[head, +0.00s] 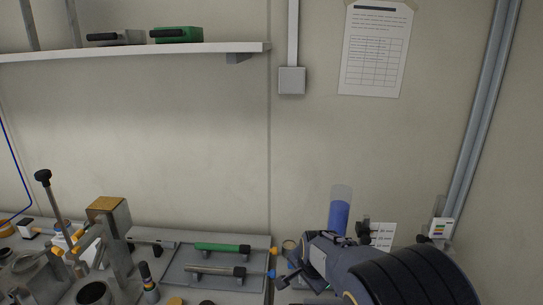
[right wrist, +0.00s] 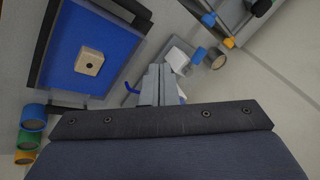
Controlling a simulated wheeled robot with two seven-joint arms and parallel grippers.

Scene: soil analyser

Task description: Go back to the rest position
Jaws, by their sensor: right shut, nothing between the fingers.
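My right gripper (head: 284,280) is at the lower right of the head view, above the bench beside a grey tray. In the right wrist view its two grey fingers (right wrist: 158,84) are pressed together with nothing between them. My left gripper is in neither view.
A grey tray (head: 178,280) with a green-handled tool (head: 222,247) lies left of my right gripper. A lever device (head: 112,235) stands further left. A blue cylinder (head: 339,217) rises behind my right arm. The right wrist view shows a blue panel (right wrist: 62,75) bearing a beige block (right wrist: 89,62).

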